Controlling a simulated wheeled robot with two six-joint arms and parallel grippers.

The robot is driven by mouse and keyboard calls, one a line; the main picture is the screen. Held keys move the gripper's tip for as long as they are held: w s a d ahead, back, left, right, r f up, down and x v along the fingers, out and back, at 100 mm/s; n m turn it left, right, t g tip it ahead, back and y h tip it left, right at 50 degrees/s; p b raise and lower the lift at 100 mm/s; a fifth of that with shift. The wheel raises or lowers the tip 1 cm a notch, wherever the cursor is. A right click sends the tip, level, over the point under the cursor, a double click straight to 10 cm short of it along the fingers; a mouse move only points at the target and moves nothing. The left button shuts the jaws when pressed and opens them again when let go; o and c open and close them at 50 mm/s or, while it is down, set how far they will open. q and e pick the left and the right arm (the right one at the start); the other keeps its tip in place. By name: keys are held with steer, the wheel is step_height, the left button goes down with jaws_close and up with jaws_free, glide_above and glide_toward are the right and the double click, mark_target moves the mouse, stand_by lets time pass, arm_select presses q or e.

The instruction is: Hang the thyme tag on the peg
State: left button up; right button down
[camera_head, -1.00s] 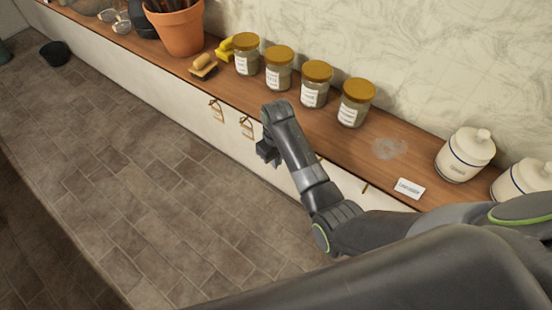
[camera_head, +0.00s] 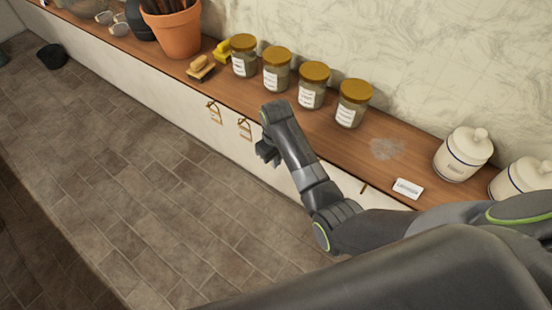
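Two small white tags hang from pegs on the pale front face below the wooden shelf: a left tag (camera_head: 214,114) and a right tag (camera_head: 245,129). Their writing is too small to read, so I cannot tell which is the thyme tag. A bare peg (camera_head: 363,188) sticks out further right, beyond my arm. My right gripper (camera_head: 266,153) points down in front of the shelf edge, just right of and below the right tag. Its fingers are small and dark; I cannot tell whether they are open or hold anything. My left gripper is not in view.
Several jars with gold lids (camera_head: 314,82) stand on the shelf (camera_head: 235,96). A small white label card (camera_head: 407,188) and a white lidded pot (camera_head: 463,152) are to the right. A terracotta pot (camera_head: 178,32) and a brush (camera_head: 201,67) are left.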

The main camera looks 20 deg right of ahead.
steer(key=shift+w+d, duration=0.15)
steer(key=shift+d, duration=0.05)
steer(key=shift+w+d, duration=0.75)
steer(key=shift+d, duration=0.2)
stand_by(0.4)
steer(key=shift+w+d+f, duration=0.1)
steer(key=shift+d+f, duration=0.05)
steer(key=shift+f, duration=0.05)
steer(key=shift+w+d+f, duration=0.25)
steer(key=shift+d, duration=0.05)
steer(key=shift+d+f, duration=0.1)
steer(key=shift+f, duration=0.15)
stand_by(0.7)
steer(key=c, duration=2.1)
jaws_free()
steer(key=o, duration=0.5)
steer(key=shift+r, duration=0.1)
steer(key=shift+o, duration=0.2)
